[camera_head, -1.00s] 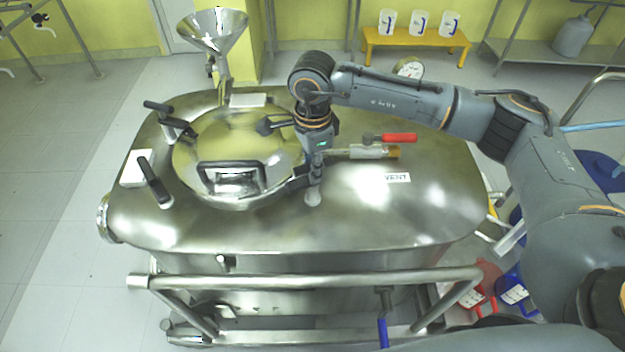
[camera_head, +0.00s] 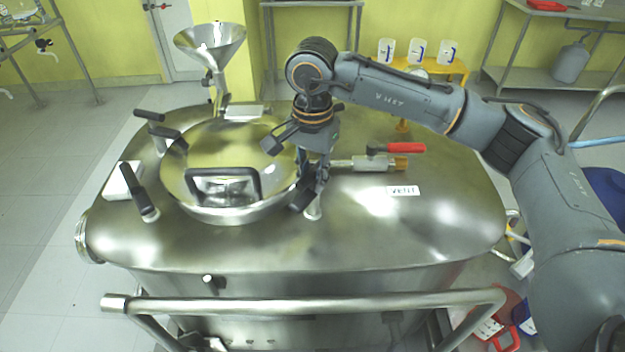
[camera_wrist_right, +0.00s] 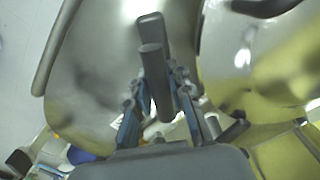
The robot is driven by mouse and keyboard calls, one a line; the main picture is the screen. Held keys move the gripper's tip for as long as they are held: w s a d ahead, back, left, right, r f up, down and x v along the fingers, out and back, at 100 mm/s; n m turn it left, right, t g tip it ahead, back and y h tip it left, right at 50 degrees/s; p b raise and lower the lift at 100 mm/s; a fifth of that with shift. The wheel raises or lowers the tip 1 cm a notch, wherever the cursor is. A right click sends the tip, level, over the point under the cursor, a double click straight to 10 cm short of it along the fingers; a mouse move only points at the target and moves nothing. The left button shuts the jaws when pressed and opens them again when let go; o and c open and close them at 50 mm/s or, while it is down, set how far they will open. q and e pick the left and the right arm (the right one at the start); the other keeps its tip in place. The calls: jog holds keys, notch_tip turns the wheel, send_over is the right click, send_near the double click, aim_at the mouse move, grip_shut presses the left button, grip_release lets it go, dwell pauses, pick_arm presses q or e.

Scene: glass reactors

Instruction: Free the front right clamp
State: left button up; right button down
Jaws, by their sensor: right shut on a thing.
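The steel reactor's round lid (camera_head: 226,210), with a black bar handle, is shut. The front right clamp (camera_head: 302,200) has a black handle beside the lid's right edge; its metal foot stands on the vessel top. My right gripper (camera_head: 316,178) points down and is shut on this clamp handle. In the right wrist view the black clamp handle (camera_wrist_right: 155,75) passes between the two fingers (camera_wrist_right: 157,98). The arm partly hides the clamp, so I cannot tell whether it still grips the lid. My left gripper is not in view.
Other black-handled clamps stand at the lid's front left (camera_head: 140,192) and back left (camera_head: 165,130). A red-handled valve (camera_head: 400,148) lies right of my gripper. A steel funnel (camera_head: 211,42) rises behind the lid. A steel rail (camera_head: 300,303) runs along the front.

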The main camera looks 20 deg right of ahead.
aim_at(313, 170)
jog(key=shift+s+f, duration=0.1)
jog(key=shift+f, duration=0.1)
dwell(0.3)
jog(key=c, duration=1.2)
grip_release()
jog(key=shift+r, duration=0.2)
jog(key=shift+r, duration=0.3)
notch_tip(313, 170, up, 11)
jog(key=shift+r, duration=0.1)
